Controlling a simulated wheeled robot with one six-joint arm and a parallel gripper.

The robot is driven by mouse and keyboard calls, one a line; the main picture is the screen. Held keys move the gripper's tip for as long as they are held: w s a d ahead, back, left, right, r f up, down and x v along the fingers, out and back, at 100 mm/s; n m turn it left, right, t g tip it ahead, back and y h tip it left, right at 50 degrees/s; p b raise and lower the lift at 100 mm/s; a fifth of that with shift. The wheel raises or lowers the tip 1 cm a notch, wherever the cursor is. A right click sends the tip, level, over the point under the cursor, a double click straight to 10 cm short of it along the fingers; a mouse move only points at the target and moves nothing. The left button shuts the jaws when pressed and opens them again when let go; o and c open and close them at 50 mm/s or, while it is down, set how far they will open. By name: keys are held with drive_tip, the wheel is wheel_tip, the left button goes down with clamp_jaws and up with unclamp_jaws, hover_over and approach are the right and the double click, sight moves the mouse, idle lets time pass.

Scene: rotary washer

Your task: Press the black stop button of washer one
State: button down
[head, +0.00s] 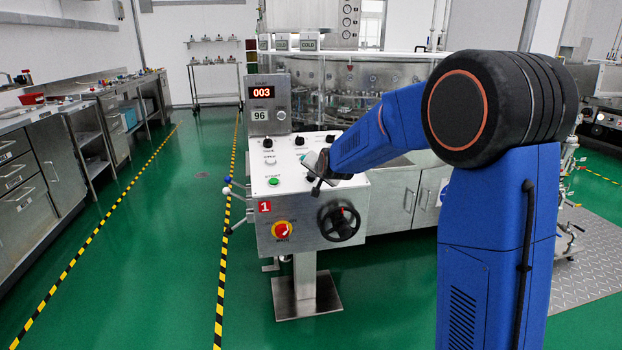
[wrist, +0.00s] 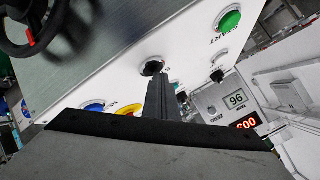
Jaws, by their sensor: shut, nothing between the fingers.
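Washer one's sloped white control panel (head: 290,198) carries a red "1" label (head: 264,207) in the head view. In the wrist view a round black button (wrist: 152,66) with a metal ring lies just beyond my gripper (wrist: 160,80); its lower edge is partly covered by the fingertips. Its label is not readable. The fingers are shut and empty, pointing at the button; I cannot tell whether they touch it. In the head view my gripper (head: 316,186) is over the right half of the panel and hides the button. The green start button (head: 273,182) is to its left.
A black handwheel (head: 339,221) and a red-and-yellow emergency switch (head: 282,230) are on the front face. Blue (wrist: 94,107) and yellow (wrist: 130,109) buttons and a black knob (wrist: 217,75) are near the fingers. A display post (head: 268,104) reads 003. The floor at left is clear.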

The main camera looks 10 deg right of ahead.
drive_tip(key=shift+s+r, duration=0.25)
drive_tip(key=shift+r, duration=0.5)
drive_tip(key=shift+s+r, duration=0.15)
drive_tip(key=shift+s, duration=0.1)
drive_tip(key=s+d+f+n+g, duration=0.1)
drive_tip(key=s+d+n+g, duration=0.1)
drive_tip(key=s, duration=1.6)
drive_tip(key=s+d+f+n+g, duration=0.2)
drive_tip(key=s+d+n+g, duration=0.1)
drive_tip(key=s, duration=1.6)
drive_tip(key=s+d+f+n+g+h, duration=0.1)
drive_tip(key=s+d+f+n+g, duration=0.1)
drive_tip(key=s, duration=1.7)
drive_tip(key=shift+s+d+n, duration=0.25)
drive_tip(key=shift+n, duration=0.15)
